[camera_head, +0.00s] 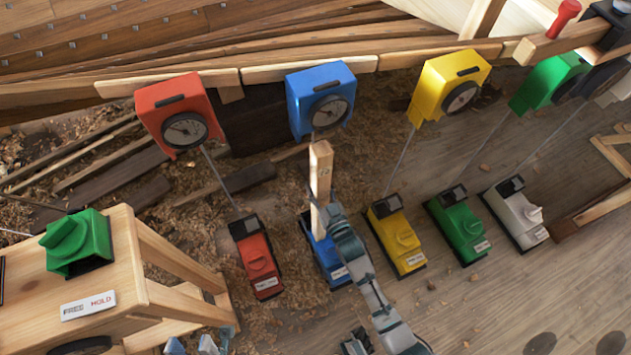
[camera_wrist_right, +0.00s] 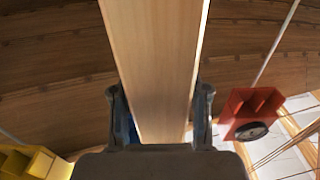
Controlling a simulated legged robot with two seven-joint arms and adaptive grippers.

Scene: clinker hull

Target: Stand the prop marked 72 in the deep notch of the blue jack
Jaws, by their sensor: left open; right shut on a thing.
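The wooden prop (camera_head: 320,165) stands nearly upright in the head view, with a small unreadable mark near its top. My right gripper (camera_head: 326,212) is shut on it; the fingers also show in the wrist view (camera_wrist_right: 160,115). The blue floor unit (camera_head: 328,262) lies behind the prop and my arm. A blue dial box (camera_head: 320,85) hangs above, just over the prop's top end. My left gripper (camera_head: 192,346) is open and empty at the bottom edge.
Red (camera_head: 258,262), yellow (camera_head: 398,240), green (camera_head: 462,228) and grey (camera_head: 516,212) floor units stand alongside, with dial boxes above. A wooden bench (camera_head: 128,285) with a green knob (camera_head: 77,240) stands left, near my left gripper. The hull (camera_head: 210,55) crosses the top. The right foreground floor is clear.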

